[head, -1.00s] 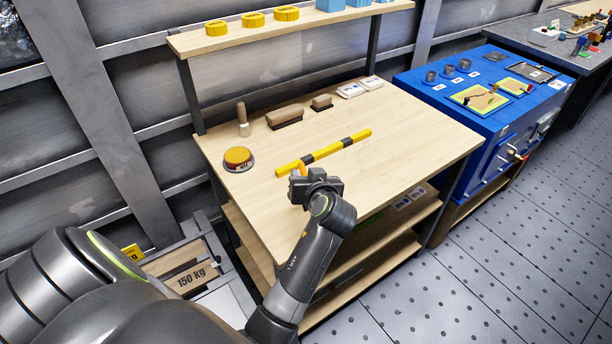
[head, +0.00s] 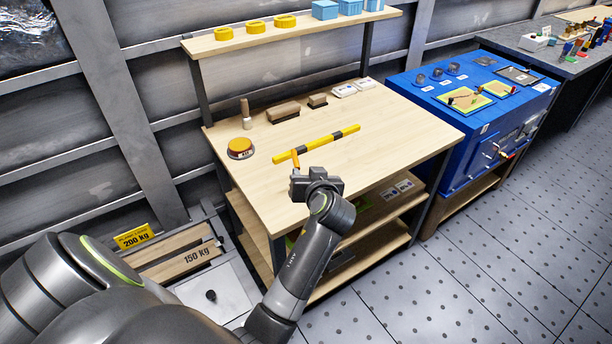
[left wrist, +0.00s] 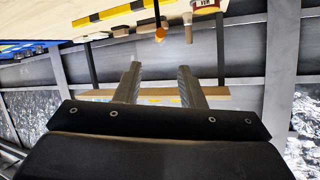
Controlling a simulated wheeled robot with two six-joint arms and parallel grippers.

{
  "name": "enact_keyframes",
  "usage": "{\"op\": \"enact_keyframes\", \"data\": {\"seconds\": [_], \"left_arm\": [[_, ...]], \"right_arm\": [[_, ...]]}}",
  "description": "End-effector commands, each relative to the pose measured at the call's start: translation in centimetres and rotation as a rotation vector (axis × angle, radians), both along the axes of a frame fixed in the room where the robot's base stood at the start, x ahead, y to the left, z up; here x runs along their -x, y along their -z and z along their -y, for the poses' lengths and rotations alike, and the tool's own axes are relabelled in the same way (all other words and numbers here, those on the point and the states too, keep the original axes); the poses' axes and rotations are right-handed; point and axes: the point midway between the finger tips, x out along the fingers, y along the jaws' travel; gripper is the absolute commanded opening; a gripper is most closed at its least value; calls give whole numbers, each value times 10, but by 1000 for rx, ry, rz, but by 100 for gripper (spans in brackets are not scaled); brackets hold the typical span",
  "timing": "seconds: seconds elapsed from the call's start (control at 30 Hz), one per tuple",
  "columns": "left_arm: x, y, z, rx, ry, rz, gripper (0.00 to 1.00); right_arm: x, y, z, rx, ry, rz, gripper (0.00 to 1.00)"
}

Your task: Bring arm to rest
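My left gripper (head: 317,181) is in front of the wooden workbench (head: 395,135), over its near edge in the head view. In the left wrist view my left gripper (left wrist: 159,74) has its two grey fingers spread apart, with nothing between them. A small upright orange-topped piece (head: 295,158) stands on the bench beyond the gripper and appears apart from it. It also shows in the left wrist view (left wrist: 160,34). My right gripper is not in view.
The bench holds a yellow-black bar (head: 318,143), a round yellow button (head: 240,147), a wooden-handled tool (head: 246,114) and brown blocks (head: 283,112). A blue cabinet (head: 455,135) stands right. A weight-marked rack (head: 185,262) is lower left. Open floor (head: 470,270) lies lower right.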

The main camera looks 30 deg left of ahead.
Motion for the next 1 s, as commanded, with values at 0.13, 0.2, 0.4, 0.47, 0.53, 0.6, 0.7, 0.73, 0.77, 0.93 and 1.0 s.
{"op": "enact_keyframes", "data": {"seconds": [0.13, 0.2, 0.4, 0.47, 0.53, 0.6, 0.7, 0.73, 0.77, 0.93, 1.0], "left_arm": [[0, 0, 0, -1, 1, 0, 36], [0, 0, 0, -1, 1, 0, 36], [0, 0, 0, -1, 0, 1, 36], [0, 0, 0, -1, 0, 1, 36], [1, 1, -1, 1, 1, -3, 36], [8, 8, -4, 11, 2, -22, 36], [33, 30, -13, 43, 13, -89, 36], [44, 38, -16, 57, 20, -117, 36], [57, 47, -19, 74, 28, -149, 36], [139, 91, -26, 173, 118, -349, 36], [171, 103, -25, 211, 168, -426, 36]], "right_arm": [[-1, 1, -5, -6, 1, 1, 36], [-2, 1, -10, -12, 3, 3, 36], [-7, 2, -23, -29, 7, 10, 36], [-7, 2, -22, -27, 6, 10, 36], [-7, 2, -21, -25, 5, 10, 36], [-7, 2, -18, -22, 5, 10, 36], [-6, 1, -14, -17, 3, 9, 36], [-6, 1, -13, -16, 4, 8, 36], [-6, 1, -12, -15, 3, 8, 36], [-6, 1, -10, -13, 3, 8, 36], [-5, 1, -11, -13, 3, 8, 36]]}}
